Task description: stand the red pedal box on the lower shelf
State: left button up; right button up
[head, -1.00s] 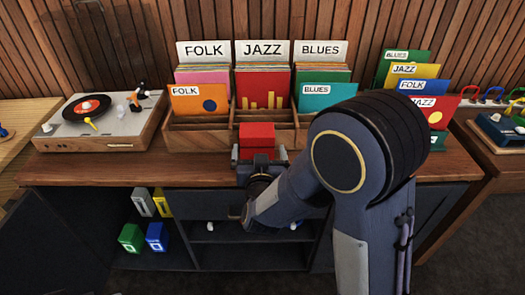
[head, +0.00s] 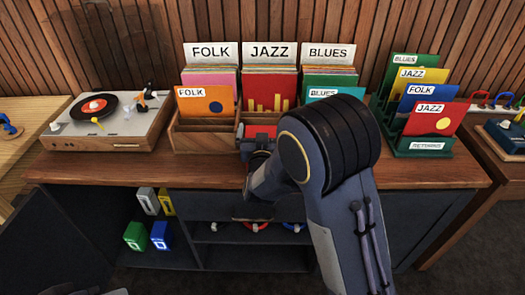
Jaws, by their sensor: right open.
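The red pedal box (head: 262,131) is on the counter, against the front of the record crate below the JAZZ section. Only its upper part shows; my right gripper and wrist hide the rest. My right gripper (head: 257,146) is open, with its fingers at the near side of the box; whether they touch it I cannot tell. The lower shelf (head: 200,262) is in the open cabinet below the counter. Green (head: 135,236) and blue (head: 160,236) boxes stand at its left, with grey (head: 148,200) and yellow (head: 167,202) boxes behind.
A turntable (head: 125,140) stands on the counter's left, a wooden record crate (head: 205,140) in the middle, and a green returns rack (head: 425,151) on the right. An open cabinet door (head: 45,250) is at lower left.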

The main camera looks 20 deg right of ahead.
jog(key=shift+r, duration=0.1)
jog(key=c, duration=1.7)
